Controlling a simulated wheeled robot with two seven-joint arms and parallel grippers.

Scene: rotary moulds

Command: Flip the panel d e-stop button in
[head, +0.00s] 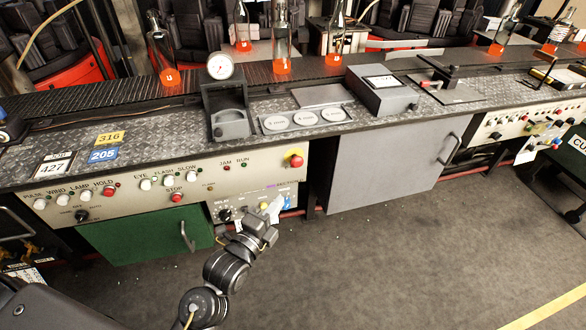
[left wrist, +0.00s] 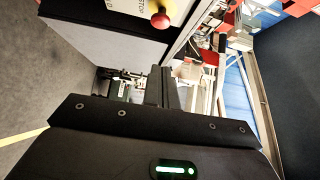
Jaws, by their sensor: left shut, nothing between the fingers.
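A red e-stop button (head: 296,161) on a yellow base sits at the right end of the beige control panel (head: 232,178), under the bench edge. It also shows in the left wrist view as a red knob (left wrist: 160,19) on yellow, near the top edge. I cannot read a panel letter beside it. My left gripper (head: 274,208) is in front of the lower part of the panel, below and a little left of the button. Its dark fingers (left wrist: 160,88) are shut and empty, apart from the button. My right gripper is not in view.
A green door (head: 145,232) is left of my arm, and a grey cabinet door (head: 390,165) is right of the button. A second panel with knobs (head: 520,120) is at far right. Gauge and bottles stand on the bench. The floor (head: 400,260) in front is clear.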

